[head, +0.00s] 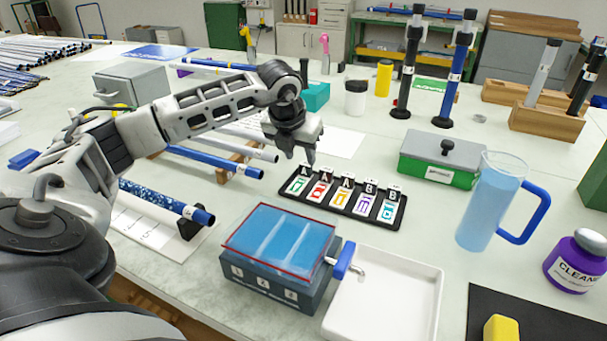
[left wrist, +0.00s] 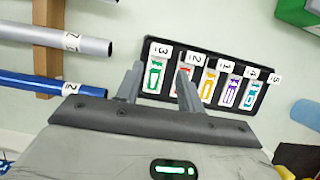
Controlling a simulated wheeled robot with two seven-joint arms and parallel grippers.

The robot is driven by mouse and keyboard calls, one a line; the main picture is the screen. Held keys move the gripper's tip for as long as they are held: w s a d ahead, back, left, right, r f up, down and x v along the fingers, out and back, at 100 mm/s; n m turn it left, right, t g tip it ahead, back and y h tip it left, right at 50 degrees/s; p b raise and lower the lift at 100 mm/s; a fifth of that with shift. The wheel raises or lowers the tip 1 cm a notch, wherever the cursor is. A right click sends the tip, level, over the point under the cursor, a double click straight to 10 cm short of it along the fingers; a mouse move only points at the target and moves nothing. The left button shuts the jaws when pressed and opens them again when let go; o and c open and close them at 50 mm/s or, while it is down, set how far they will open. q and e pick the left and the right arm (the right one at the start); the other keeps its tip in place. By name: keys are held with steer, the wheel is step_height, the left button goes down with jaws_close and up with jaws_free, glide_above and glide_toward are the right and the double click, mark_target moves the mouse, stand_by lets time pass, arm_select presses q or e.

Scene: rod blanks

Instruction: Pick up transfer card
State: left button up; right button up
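I cannot tell which is the transfer card. My left gripper (head: 299,158) is above the rack's left end. In the left wrist view it (left wrist: 159,72) is open and empty, its fingertips framing the green card (left wrist: 153,76) and partly covering the red one. My right gripper is not in view.
A blue box with a clear red-edged lid (head: 280,238) and a white tray (head: 385,297) stand in front of the rack. A green-and-grey box (head: 440,160) and a blue jug (head: 490,205) are to its right. Tubes on wooden supports (head: 215,162) lie to its left.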

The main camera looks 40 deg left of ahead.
mark_target(304, 165)
arm_select(q)
steer(key=x, duration=0.5)
steer(key=shift+w+a+r, duration=0.1)
steer(key=shift+w+a, duration=0.05)
steer(key=shift+w, duration=0.1)
steer(key=c, duration=0.7)
steer(key=shift+r, duration=0.1)
steer(key=shift+r, duration=0.55)
step_height(304, 165, up, 2)
steer(key=shift+s+r, duration=0.1)
steer(key=shift+r, duration=0.1)
steer(key=s+r, duration=0.3)
steer(key=s, duration=0.1)
steer(key=s+d+r+b, duration=0.1)
steer(key=s+r, duration=0.2)
steer(key=s, duration=0.2)
steer(key=s+d+r+b, duration=0.1)
steer(key=s+r, duration=0.2)
steer(key=s, duration=0.1)
steer(key=shift+s+d+r, duration=0.1)
steer(key=shift+s+r, duration=0.1)
steer(key=shift+s, duration=0.15)
